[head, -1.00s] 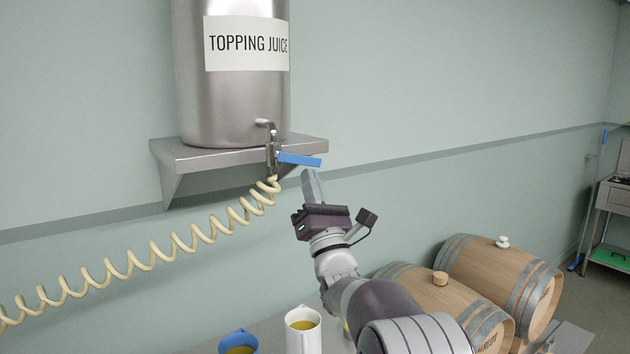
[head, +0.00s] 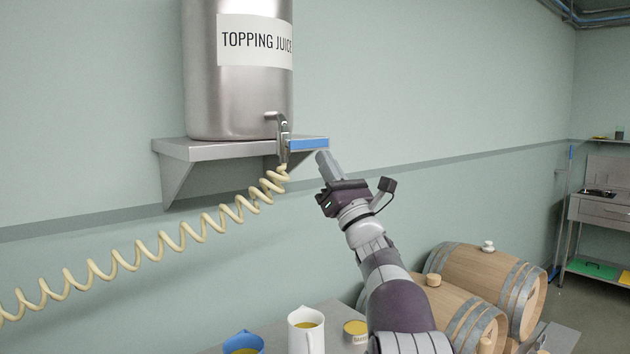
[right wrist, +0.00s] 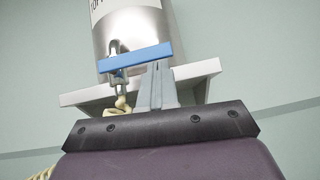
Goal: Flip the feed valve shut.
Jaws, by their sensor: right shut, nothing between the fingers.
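The feed valve's blue lever (head: 309,144) sticks out level to the right of the metal tap under the steel vat (head: 237,100) labelled TOPPING JUICE. The valve body (head: 283,140) has a cream coiled hose (head: 205,224) hanging from its lower end. My right gripper (head: 323,156) is shut and empty, its fingertips just below the lever's free end. In the right wrist view the blue lever (right wrist: 135,58) crosses just beyond the fingertips (right wrist: 158,68); I cannot tell whether they touch. My left gripper is not in view.
The vat stands on a steel wall shelf (head: 180,150). Below are a white jug (head: 306,335), a blue jug (head: 243,344) and a yellow-topped tin (head: 356,330). Wooden barrels (head: 485,275) lie at the lower right. A steel bench (head: 600,208) stands at the far right.

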